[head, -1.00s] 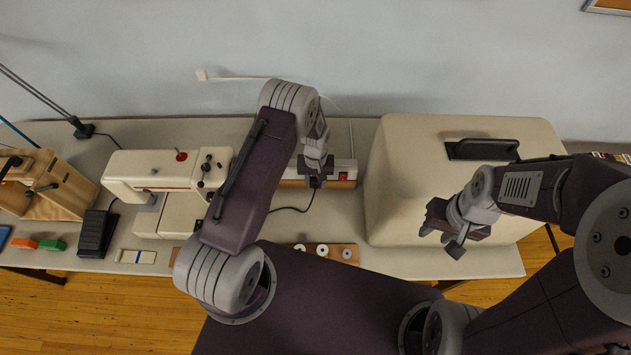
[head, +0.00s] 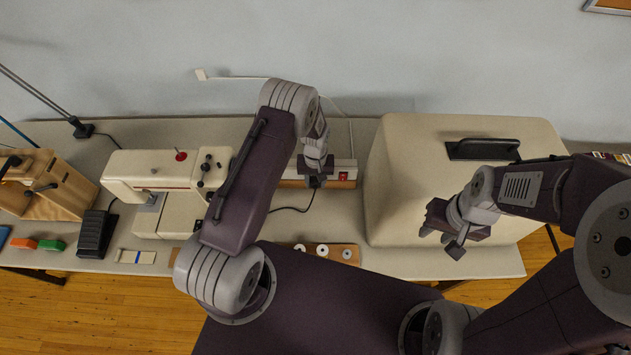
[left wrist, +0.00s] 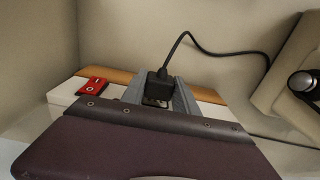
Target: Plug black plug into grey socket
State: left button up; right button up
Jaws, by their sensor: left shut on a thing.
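The black plug (left wrist: 158,86) sits between the two grey fingers of my left gripper (left wrist: 158,97) in the left wrist view, its black cord rising from its top. In the head view my left gripper (head: 316,183) is over the white power strip (head: 344,165), near its red switch (head: 343,176). The strip also shows in the left wrist view (left wrist: 62,97), directly below the plug. My gripper body and the plug hide the sockets, so I cannot tell which is grey or whether the plug touches it. My right gripper (head: 441,238) is open and empty by the beige cover.
A cream sewing machine (head: 170,180) stands left of the strip. The large beige cover (head: 410,180) with a dark handle stands right. A wooden holder with bobbins (head: 347,254) lies at the front edge. A black pedal (head: 96,234) is further left.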

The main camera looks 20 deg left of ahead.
pick_arm(q)
jog(key=shift+w+a+b, duration=0.15)
jog(key=shift+w+b, duration=0.3)
jog(key=shift+w, duration=0.15)
dwell(0.3)
jog(key=o, duration=1.3)
jog(key=shift+c, duration=0.2)
notch_tip(320, 180, up, 9)
jog(key=shift+r+b, duration=0.1)
jog(key=shift+b, duration=0.9)
